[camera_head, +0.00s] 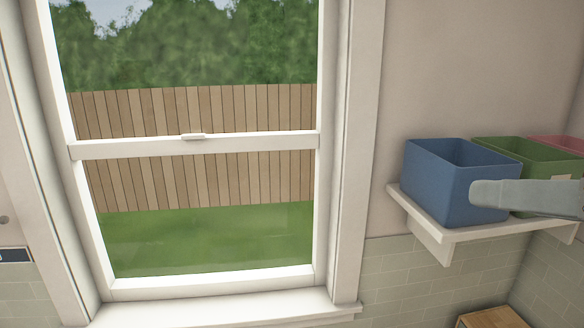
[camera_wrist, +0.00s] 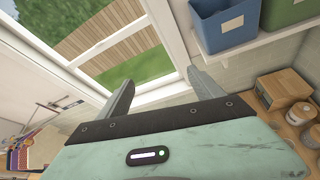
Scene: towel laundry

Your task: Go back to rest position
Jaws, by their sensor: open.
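My gripper (camera_wrist: 160,80) shows in the wrist view with its two grey fingers spread wide apart. Nothing is between them. Beyond the fingers are the window and its sill, and the space around them is clear. In the head view a grey part of mine (camera_head: 525,196) reaches in from the right edge, in front of the bins. It covers part of the blue and green bins.
A blue bin (camera_head: 450,190), a green bin (camera_head: 530,157) and a pink bin (camera_head: 568,144) stand on a white wall shelf (camera_head: 480,232). A window (camera_head: 195,145) is at left. A wooden box (camera_wrist: 282,88) and jars (camera_wrist: 301,113) stand below the shelf.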

